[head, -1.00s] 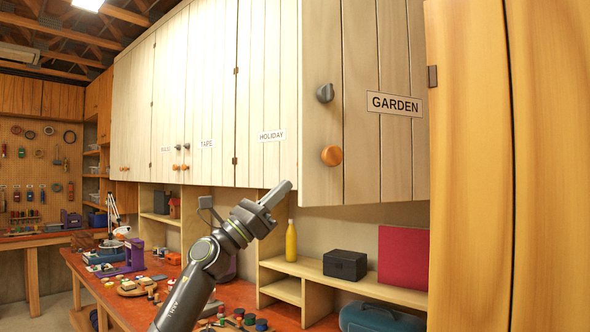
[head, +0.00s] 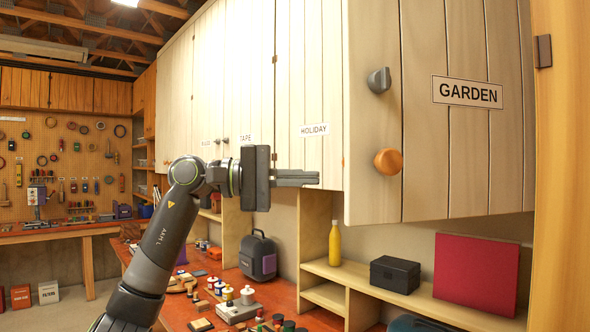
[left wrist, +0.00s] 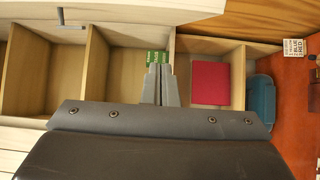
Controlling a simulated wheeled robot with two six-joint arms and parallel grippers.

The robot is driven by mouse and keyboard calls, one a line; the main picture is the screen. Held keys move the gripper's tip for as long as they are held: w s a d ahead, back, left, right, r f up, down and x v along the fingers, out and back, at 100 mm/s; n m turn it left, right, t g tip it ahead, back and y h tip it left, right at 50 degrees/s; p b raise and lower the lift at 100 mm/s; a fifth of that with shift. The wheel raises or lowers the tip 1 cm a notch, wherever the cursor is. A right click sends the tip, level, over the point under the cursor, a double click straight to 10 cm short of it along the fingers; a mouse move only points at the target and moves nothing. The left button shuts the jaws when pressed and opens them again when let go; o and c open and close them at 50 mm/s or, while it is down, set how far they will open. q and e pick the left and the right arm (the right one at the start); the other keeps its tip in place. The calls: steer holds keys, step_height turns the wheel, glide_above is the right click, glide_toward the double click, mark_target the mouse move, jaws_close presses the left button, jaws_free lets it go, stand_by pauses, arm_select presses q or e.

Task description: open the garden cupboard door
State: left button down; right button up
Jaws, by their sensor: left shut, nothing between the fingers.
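The garden cupboard door carries a white GARDEN label (head: 467,92). The pale plank door (head: 425,170) has a round orange knob (head: 388,161) and a grey turn-latch (head: 379,80) near its left edge, with a hinge (head: 543,51) on the right. Its face stands at an angle to the neighbouring doors, left edge outward, so it looks partly open; its inside is hidden. My left gripper (head: 316,178) is shut and empty, pointing right, left of the knob and slightly below it. Its shut fingers show in the left wrist view (left wrist: 160,72). My right gripper is not in view.
The HOLIDAY door (head: 300,90) is behind my left gripper. Below are a shelf (head: 365,285) with a yellow bottle (head: 335,242), a black box (head: 395,274) and a red panel (head: 476,274). A cluttered orange bench (head: 278,293) lies beneath. An orange-brown wooden panel (head: 563,200) borders the right.

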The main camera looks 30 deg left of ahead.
mark_target(347, 180)
arm_select(q)
steer(key=d+p, duration=0.2)
steer(key=d, duration=0.2)
steer(key=d+p, duration=0.2)
steer(key=d, duration=0.1)
steer(key=shift+w+d+p, duration=0.2)
steer(key=shift+d+p, duration=0.1)
steer(key=shift+d, duration=0.15)
steer(key=shift+s+f, duration=0.1)
